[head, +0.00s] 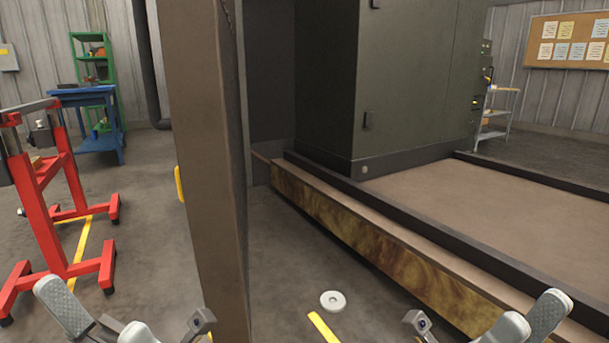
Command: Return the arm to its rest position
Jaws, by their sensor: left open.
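My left gripper (98,312) is at the bottom left, low in the head view. Its two grey fingers stand apart with nothing seen between them, so it is open. My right gripper (536,314) is at the bottom right. Its grey fingers look close together, and the lower parts are cut off by the picture edge, so I cannot tell whether it is open or shut. No object shows in either gripper. Both arms are mostly out of view below.
A brown post (205,150) stands close, left of centre. A red stand (50,200) is at the left, with a blue table (88,98) behind it. A dark cabinet (410,90) rises from a low platform (500,200). A white disc (332,301) lies on the floor.

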